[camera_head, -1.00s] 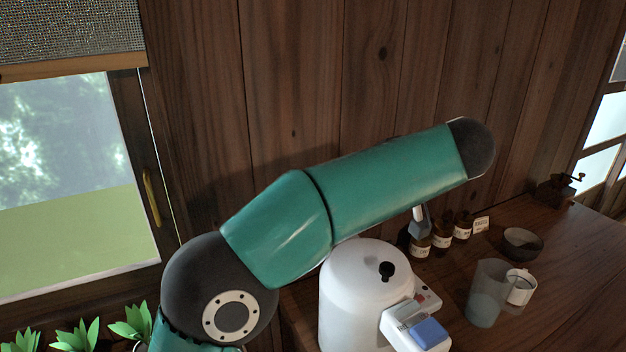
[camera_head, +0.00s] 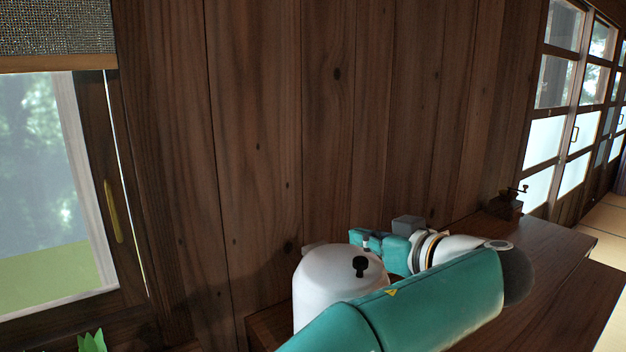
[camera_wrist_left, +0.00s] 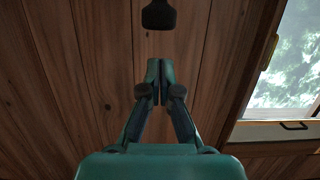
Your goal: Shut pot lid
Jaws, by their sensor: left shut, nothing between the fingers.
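The white pot (camera_head: 314,297) stands on the wooden counter, its lower right hidden by my left forearm. Its rounded white lid (camera_head: 330,262) carries a black knob (camera_head: 360,266). The lid looks down on the pot, but I cannot make out the seam or any small gap. My left gripper (camera_head: 367,241) is at the far side of the lid, close behind the knob; contact cannot be told. In the left wrist view its fingers (camera_wrist_left: 160,68) are together and empty, with a dark knob-like shape (camera_wrist_left: 158,15) at the top edge. My right gripper is out of view.
The plank wall (camera_head: 270,130) rises close behind the pot and my left gripper. A window (camera_head: 50,190) is at the left. A dark grinder (camera_head: 506,204) stands at the counter's far right end. Bare counter (camera_head: 545,270) shows at the right.

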